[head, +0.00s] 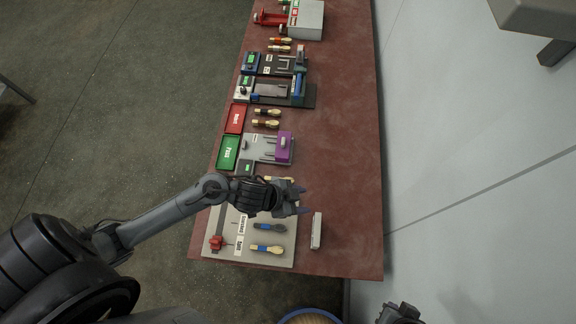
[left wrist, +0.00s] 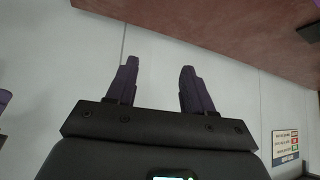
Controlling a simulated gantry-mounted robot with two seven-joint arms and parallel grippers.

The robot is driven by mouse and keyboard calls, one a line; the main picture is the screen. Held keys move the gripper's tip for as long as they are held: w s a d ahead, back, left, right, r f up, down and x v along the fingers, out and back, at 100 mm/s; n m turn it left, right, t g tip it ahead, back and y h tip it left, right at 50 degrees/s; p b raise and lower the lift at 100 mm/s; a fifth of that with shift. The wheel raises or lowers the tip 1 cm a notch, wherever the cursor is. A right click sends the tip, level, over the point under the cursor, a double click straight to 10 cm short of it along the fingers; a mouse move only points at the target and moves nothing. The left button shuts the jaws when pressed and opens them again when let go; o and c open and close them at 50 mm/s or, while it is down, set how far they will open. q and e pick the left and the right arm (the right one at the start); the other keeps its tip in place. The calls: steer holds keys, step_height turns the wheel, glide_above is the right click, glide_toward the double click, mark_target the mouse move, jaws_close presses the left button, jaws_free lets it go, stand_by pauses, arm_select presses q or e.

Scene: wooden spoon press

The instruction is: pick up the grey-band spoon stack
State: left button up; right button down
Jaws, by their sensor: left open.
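My left gripper (head: 303,200) is open and empty above the near part of the table, over the right side of a pale board. In the left wrist view its two dark purple fingers (left wrist: 158,88) are apart with nothing between them. Below it on the board lie a dark grey-blue spoon-shaped piece (head: 270,227) and a light wooden spoon stack (head: 267,249) with a dark band. Another wooden stack (head: 279,179) is partly hidden behind the gripper. More wooden stacks (head: 266,123) lie farther up the table. I cannot tell which band is grey. Part of my right arm's end (head: 400,315) shows at the bottom edge.
The long reddish table (head: 345,150) has free room along its right side. A white block (head: 316,231) stands right of the board. A purple-ended fixture (head: 285,146), a green tray (head: 228,152) and a red tray (head: 235,118) lie beyond the gripper.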

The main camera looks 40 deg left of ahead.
arm_select(q)
step_height(320, 180, down, 9)
steer(key=w+a+m+g+b, duration=0.1)
steer(key=w+a+m+b, duration=0.15)
steer(key=b, duration=0.35)
steer(key=g+y+b, duration=0.1)
steer(key=g+b, duration=0.2)
steer(key=b, duration=0.8)
glide_above(273, 178)
steer(key=s+a, duration=0.1)
step_height(273, 178, down, 7)
steer(key=shift+a+f+m, duration=0.25)
steer(key=shift+f+m, duration=0.05)
steer(key=shift+m, duration=0.05)
steer(key=x, duration=0.4)
steer(key=shift+w+d+f+b, duration=0.1)
steer(key=shift+w+b, duration=0.05)
steer(key=shift+b, duration=0.25)
steer(key=shift+b+x, duration=0.55)
steer(key=shift+x, duration=2.15)
steer(key=shift+d, duration=0.1)
arm_select(e)
step_height(273, 178, down, 21)
steer(key=shift+w+d+r, duration=0.15)
steer(key=shift+w+d, duration=0.05)
steer(key=shift+w, duration=0.05)
arm_select(q)
jaws_close()
arm_select(e)
steer(key=shift+d, duration=0.1)
